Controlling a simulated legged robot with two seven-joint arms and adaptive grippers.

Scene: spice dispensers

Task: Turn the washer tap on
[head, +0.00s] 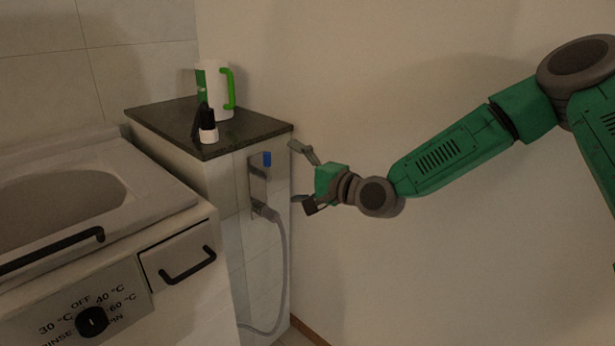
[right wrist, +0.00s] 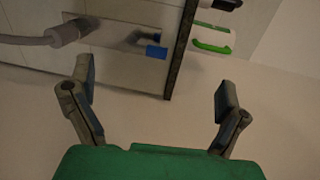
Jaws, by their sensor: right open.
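The washer tap (head: 258,185) is mounted on the tiled side of the counter block, with a blue handle (head: 267,159) at its top and a grey hose below. In the right wrist view the blue handle (right wrist: 156,52) lies ahead of the fingers, left of the middle. My right gripper (head: 297,172) is open and empty, just right of the tap in the head view. It also shows open in the right wrist view (right wrist: 155,90), with nothing between its fingers. I see no contact with the tap. My left gripper is not in view.
A dark countertop (head: 165,118) holds a white jug with a green handle (head: 217,88) and a small white and black bottle (head: 208,130). The washer (head: 180,215) stands at the left. The grey hose (head: 281,270) hangs below the tap. The wall side at right is clear.

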